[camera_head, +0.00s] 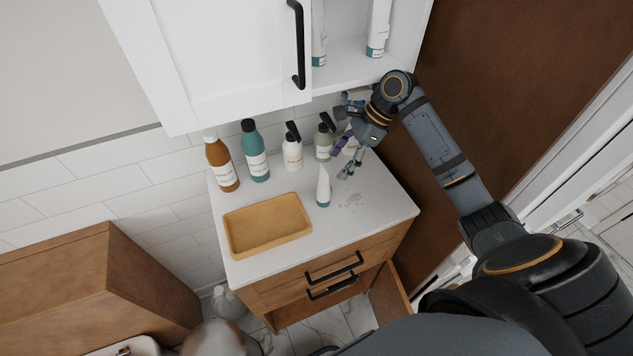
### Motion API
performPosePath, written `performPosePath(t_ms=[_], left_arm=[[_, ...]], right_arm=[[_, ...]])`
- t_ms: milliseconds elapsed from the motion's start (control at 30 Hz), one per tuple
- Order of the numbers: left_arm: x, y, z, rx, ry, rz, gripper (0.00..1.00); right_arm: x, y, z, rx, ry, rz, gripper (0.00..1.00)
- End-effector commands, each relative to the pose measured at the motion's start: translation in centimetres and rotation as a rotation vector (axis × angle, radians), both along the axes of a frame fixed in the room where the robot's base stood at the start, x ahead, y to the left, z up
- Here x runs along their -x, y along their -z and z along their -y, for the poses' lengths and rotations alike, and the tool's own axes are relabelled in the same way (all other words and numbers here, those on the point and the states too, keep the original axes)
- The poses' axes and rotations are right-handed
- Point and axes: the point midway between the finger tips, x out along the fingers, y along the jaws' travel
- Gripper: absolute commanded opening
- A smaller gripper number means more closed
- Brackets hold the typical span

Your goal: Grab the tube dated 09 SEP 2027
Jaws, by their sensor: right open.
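A white tube (324,186) with a teal band at its base stands on the white countertop. Two more white tubes stand in the open wall cabinet, one at left (319,38) and one at right (378,30). Their dates are too small to read. My right gripper (346,160) is open, above the back right of the countertop. It is up and to the right of the standing tube and apart from it in the picture. A pale object partly hidden behind its fingers cannot be made out. My left gripper is not in view.
An orange bottle (221,165), a teal bottle (255,153), a white pump bottle (293,150) and a green pump bottle (324,140) line the back of the countertop (378,208). A yellow tray (235,250) lies at front left. The cabinet door (215,60) hangs above.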

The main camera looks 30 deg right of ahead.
Motion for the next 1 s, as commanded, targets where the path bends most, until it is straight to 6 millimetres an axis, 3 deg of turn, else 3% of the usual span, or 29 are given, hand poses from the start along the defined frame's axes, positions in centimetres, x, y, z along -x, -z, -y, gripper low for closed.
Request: performPosePath(t_ms=[100,367,567,700,833,1000], left_arm=[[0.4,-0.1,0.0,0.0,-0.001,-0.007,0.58],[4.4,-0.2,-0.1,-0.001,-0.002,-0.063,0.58],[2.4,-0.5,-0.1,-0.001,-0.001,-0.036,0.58],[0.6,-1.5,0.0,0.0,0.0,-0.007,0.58],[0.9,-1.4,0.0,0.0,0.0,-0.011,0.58],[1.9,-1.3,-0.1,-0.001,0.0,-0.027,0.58]], right_arm=[[-0.1,1.1,-0.7,-0.004,-0.002,-0.003,0.67],[-0.5,4.5,-2.5,0.0,-0.003,-0.001,0.67],[-0.4,5.2,-2.9,0.001,-0.003,-0.001,0.67],[-0.1,7.2,-4.2,-0.002,-0.003,-0.003,0.67],[-0.4,8.9,-4.9,0.0,-0.003,-0.001,0.67],[-0.4,9.3,-5.1,0.002,-0.003,0.001,0.67]])
